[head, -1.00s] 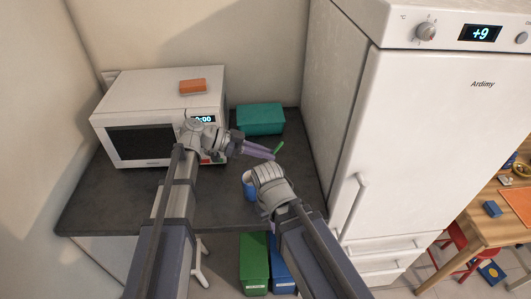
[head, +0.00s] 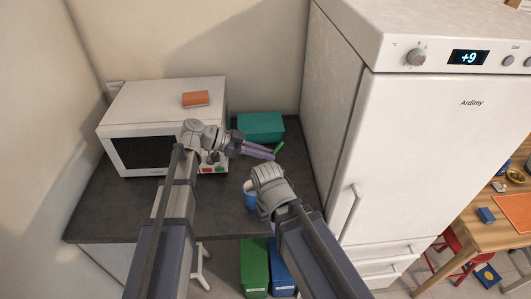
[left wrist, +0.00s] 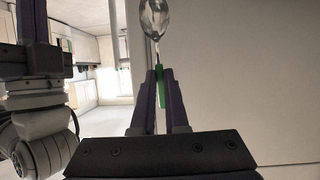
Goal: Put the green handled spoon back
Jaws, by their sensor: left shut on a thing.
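The green handled spoon (head: 279,147) is held in my left gripper (head: 267,152), above the counter in front of the teal box. In the head view only a bit of its green handle shows past the fingertips. In the left wrist view the shiny metal bowl of the spoon (left wrist: 154,18) points away beyond the fingers, and its green handle (left wrist: 161,88) lies between them. A blue cup (head: 250,199) stands on the dark counter, partly hidden by my right gripper (head: 270,190). The right fingers are hidden, so their opening does not show.
A white microwave (head: 140,155) with an orange sponge (head: 195,98) on top stands at the left. A teal box (head: 261,126) sits at the back. A tall white fridge (head: 420,165) borders the counter (head: 130,215) on the right. Green (head: 254,266) and blue bins stand below.

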